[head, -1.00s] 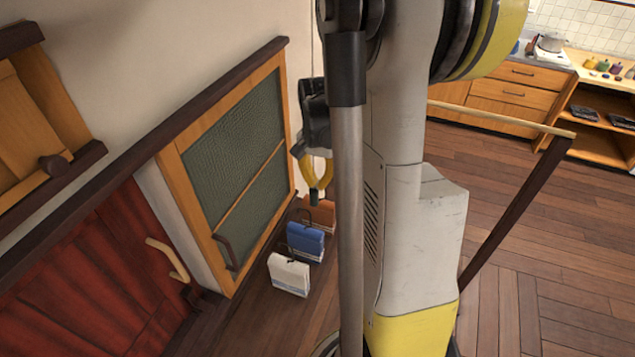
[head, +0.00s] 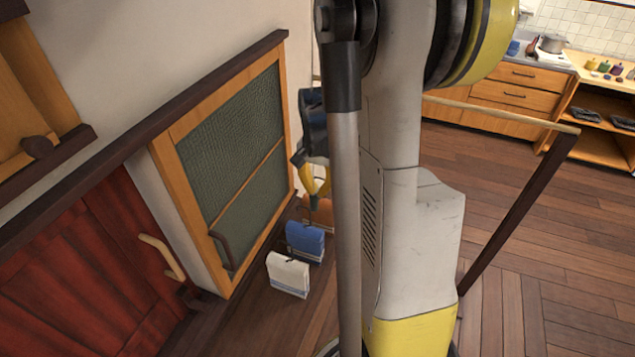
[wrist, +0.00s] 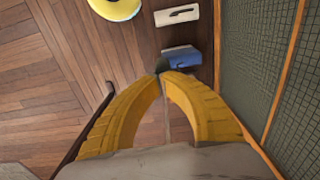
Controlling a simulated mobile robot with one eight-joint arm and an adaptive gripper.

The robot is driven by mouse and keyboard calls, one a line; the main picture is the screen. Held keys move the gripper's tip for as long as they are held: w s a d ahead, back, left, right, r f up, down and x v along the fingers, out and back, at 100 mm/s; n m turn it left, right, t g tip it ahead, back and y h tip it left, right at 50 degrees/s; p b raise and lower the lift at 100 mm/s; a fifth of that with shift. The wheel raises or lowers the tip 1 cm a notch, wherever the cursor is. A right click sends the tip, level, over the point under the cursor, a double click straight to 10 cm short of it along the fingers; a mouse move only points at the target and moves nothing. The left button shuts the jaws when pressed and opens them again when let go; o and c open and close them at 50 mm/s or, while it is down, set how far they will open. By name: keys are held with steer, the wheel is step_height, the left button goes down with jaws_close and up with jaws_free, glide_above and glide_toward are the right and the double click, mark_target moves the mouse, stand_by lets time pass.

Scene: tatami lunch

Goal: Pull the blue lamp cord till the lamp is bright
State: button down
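My gripper (head: 315,190) has yellow fingers and hangs low in front of the sliding panel, above the bags. In the wrist view its fingertips (wrist: 162,74) come together around a small dark blue-green piece (wrist: 161,63), which looks like the end pull of the cord. A thin pale line, likely a cord (head: 313,62), runs up the wall above my gripper; its colour is too faint to tell. The lamp is not in view, so its brightness cannot be seen.
White (head: 288,275), blue (head: 305,241) and orange-brown bags (head: 319,211) stand on the floor by the green panel (head: 232,150). A red cabinet (head: 85,270) is at left. A rail (head: 520,212) and kitchen counter (head: 510,95) are at right, with open wooden floor between.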

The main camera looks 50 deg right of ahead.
step_height(320, 180, up, 14)
steer(key=p, duration=0.2)
stand_by(0.4)
stand_by(1.5)
steer(key=s+a+f+n+t+b, duration=0.3)
steer(key=a+f+n+b, duration=0.3)
steer(key=a+f+b, duration=0.7)
steer(key=s+a+f+n+t+b, duration=0.3)
steer(key=a+f+n+b, duration=0.4)
steer(key=a+f+b, duration=0.6)
steer(key=f+t+b, duration=0.1)
steer(key=b, duration=0.2)
steer(key=shift+a+f+n, duration=0.15)
steer(key=shift+a+n, duration=0.15)
